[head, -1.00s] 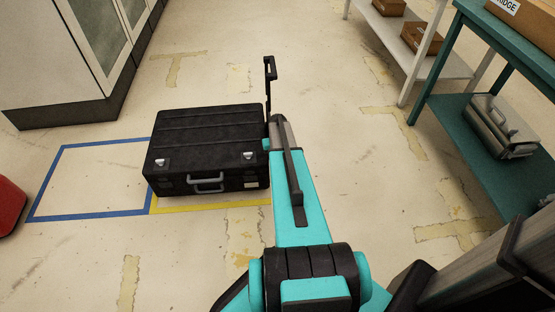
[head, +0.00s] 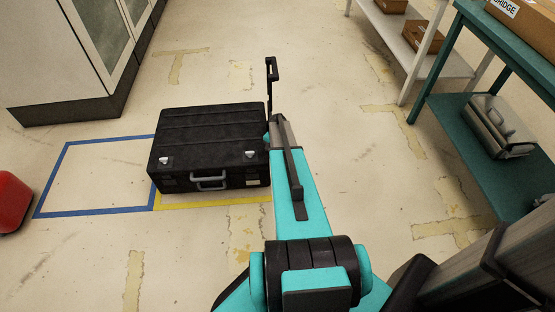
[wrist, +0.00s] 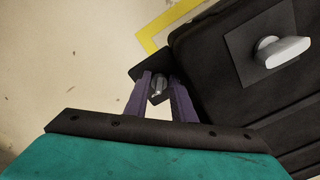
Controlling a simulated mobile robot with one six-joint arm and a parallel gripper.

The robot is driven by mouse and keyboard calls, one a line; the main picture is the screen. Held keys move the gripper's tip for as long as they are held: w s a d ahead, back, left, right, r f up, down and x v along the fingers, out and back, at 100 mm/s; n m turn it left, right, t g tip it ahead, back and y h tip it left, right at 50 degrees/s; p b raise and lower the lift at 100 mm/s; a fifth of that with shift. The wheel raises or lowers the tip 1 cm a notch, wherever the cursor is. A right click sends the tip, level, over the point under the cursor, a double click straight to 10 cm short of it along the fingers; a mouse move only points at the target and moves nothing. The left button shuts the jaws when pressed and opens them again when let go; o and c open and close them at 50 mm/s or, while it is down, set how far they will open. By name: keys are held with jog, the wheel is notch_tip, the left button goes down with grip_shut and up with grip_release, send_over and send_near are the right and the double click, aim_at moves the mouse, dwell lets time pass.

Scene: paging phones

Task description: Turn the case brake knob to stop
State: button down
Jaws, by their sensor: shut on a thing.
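The black case (head: 212,135) lies flat on the floor in the head view, beside my arm. In the wrist view its dark side (wrist: 215,75) fills the right. My gripper (wrist: 159,78) has two purple fingers, one on each side of a small grey knob (wrist: 157,87) on a dark mount at the case's edge. The fingers are shut on this knob. Its markings and exact angle cannot be read. A larger silver fitting (wrist: 282,50) sits on a square plate at the upper right. In the head view my arm hides the gripper and the knob.
An upright black handle (head: 271,80) stands at the case's far right corner. A blue floor outline (head: 95,212) lies left of the case; a yellow line (head: 215,201) runs along its front. A red object (head: 12,203) is at far left. A teal shelf (head: 470,130) stands right.

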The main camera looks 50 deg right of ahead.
jog(key=shift+m, duration=0.5)
jog(key=c, duration=1.5)
grip_release()
jog(key=shift+w+r, duration=0.1)
jog(key=shift+r, duration=0.05)
jog(key=shift+a+r+p, duration=0.1)
jog(key=shift+r+p, duration=0.4)
jog(key=shift+r, duration=0.05)
jog(key=shift+r+p, duration=1.55)
jog(key=shift+r, duration=1.75)
